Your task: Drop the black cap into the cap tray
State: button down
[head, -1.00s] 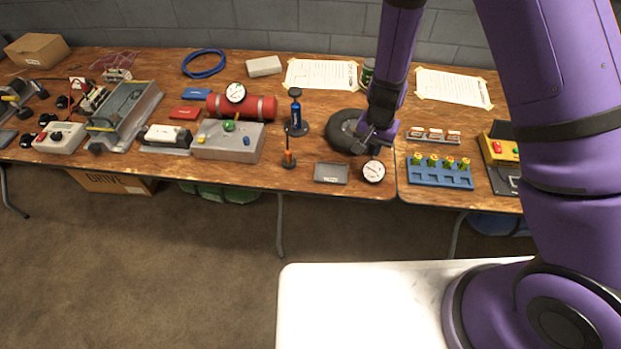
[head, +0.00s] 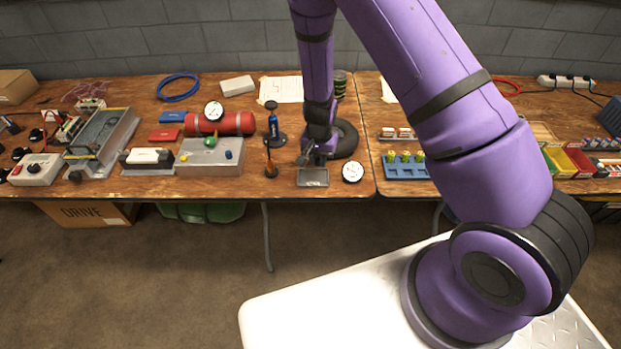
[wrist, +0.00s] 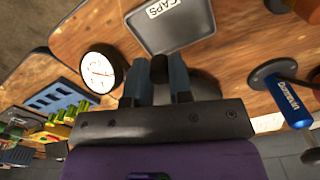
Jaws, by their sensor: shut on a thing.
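The cap tray (head: 313,183) is a small shallow grey tray at the front edge of the wooden table. In the wrist view the tray (wrist: 198,38) shows a white CAPS label on its floor, and the part I see is empty. My gripper (head: 312,160) is just behind and above the tray. In the wrist view my gripper (wrist: 158,84) is shut on the small black cap (wrist: 159,68), with its rounded end showing between the two fingers. The cap appears beside the tray's inner edge; its height above the tray is hard to tell.
A black tire (head: 346,139) lies behind my gripper. A white-faced gauge (head: 353,172) is close to the tray's right, and a blue pump (head: 274,128) and a small orange-black item (head: 270,165) stand to its left. A blue valve rack (head: 403,170) is farther right.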

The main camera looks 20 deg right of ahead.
jog(key=shift+f, duration=0.6)
jog(key=c, duration=0.9)
grip_release()
jog(key=shift+c, duration=0.2)
jog(key=shift+r, duration=0.1)
notch_tip(320, 180, up, 11)
jog(key=shift+f, duration=0.2)
